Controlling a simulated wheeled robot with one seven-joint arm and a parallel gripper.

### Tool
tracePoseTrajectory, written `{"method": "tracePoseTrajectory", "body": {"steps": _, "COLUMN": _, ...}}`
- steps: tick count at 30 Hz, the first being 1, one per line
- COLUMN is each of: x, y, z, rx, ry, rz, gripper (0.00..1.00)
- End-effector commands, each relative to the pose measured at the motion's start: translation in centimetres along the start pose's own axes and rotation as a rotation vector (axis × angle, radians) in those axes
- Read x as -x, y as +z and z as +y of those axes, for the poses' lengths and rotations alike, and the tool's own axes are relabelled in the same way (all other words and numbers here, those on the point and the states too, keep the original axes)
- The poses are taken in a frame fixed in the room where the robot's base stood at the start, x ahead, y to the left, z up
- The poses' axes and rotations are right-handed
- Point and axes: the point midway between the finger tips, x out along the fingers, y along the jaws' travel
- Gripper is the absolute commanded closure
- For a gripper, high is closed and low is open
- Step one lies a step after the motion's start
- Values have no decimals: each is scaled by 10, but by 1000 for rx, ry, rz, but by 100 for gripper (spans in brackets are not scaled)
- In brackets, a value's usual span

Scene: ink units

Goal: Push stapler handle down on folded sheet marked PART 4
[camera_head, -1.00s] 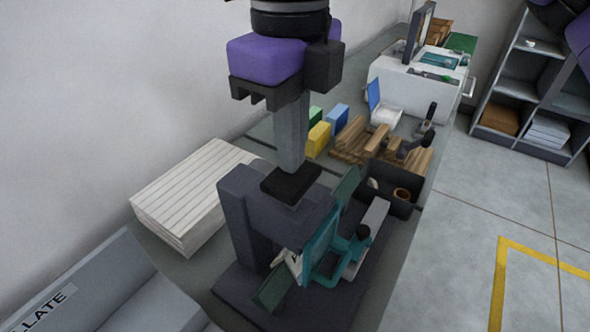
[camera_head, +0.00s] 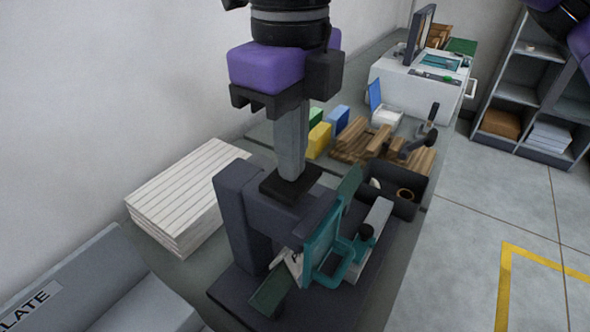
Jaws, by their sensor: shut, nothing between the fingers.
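The stapler (camera_head: 238,225) is a dark grey upright machine on a dark base. Its black square handle pad (camera_head: 272,189) is on top of the head. My gripper (camera_head: 291,174) comes straight down from above, purple and black at the top, its long grey fingers shut together. Their tips are at the middle of the pad and seem to touch it. A folded white sheet (camera_head: 293,262) with dark print shows under the head, beside a teal frame (camera_head: 320,240). Most of the sheet is hidden, and its marking cannot be read.
A stack of white slatted boards (camera_head: 180,190) lies left. A grey tray labelled "...LATE" (camera_head: 90,275) is at front left. Behind are yellow and blue blocks (camera_head: 319,140), wooden pieces (camera_head: 360,143), a dark bin (camera_head: 408,206) and a white machine (camera_head: 415,95). Open floor lies right.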

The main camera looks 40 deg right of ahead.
Motion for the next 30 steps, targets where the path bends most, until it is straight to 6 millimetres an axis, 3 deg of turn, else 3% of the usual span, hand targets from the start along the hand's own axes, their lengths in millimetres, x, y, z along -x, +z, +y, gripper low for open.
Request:
{"method": "tracePoseTrajectory", "body": {"steps": 23, "x": -5, "y": 0, "z": 0, "rx": 0, "ry": 0, "rz": 2, "gripper": 100}}
{"method": "tracePoseTrajectory", "body": {"steps": 30, "x": 15, "y": 0, "z": 0, "rx": 1, "ry": -1, "rz": 2, "gripper": 100}}
